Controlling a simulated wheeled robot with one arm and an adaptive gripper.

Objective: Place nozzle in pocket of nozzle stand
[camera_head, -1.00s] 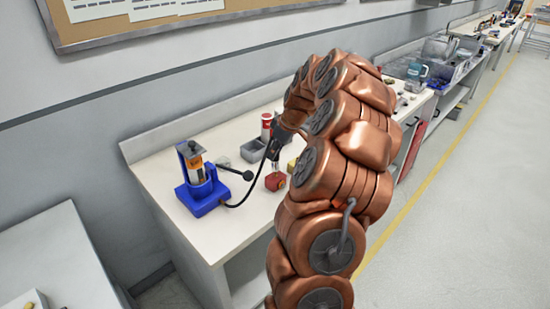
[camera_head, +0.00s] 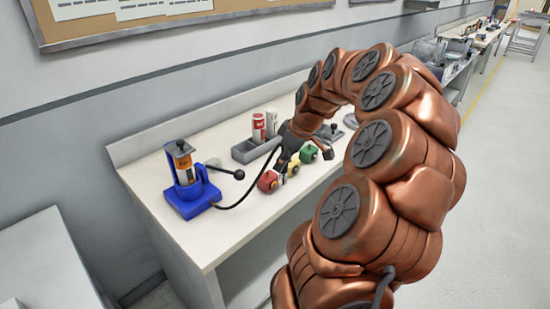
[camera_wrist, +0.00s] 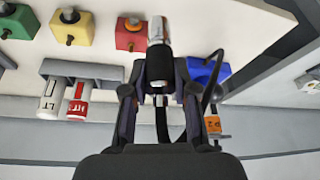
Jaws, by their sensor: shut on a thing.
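My gripper (camera_wrist: 158,92) is shut on the nozzle (camera_wrist: 158,35), a cylinder with a shiny silver end and a black body, in the wrist view. In the head view my gripper (camera_head: 286,160) is over the bench beside the coloured blocks, and the nozzle is too small to make out. A black hose (camera_head: 237,204) runs from the blue pump-like device (camera_head: 192,198) up to my gripper. A grey piece with a black knob (camera_head: 330,131) stands behind my arm, partly hidden. I cannot tell whether it is the nozzle stand, and no pocket shows clearly.
Red (camera_head: 267,182), yellow (camera_wrist: 75,27) and green (camera_head: 308,153) blocks stand in a row on the white bench (camera_head: 150,160). A grey tray (camera_head: 243,153) holds two cans behind them. A black ball-ended lever (camera_head: 238,174) sticks out from the blue device. The bench's left front is clear.

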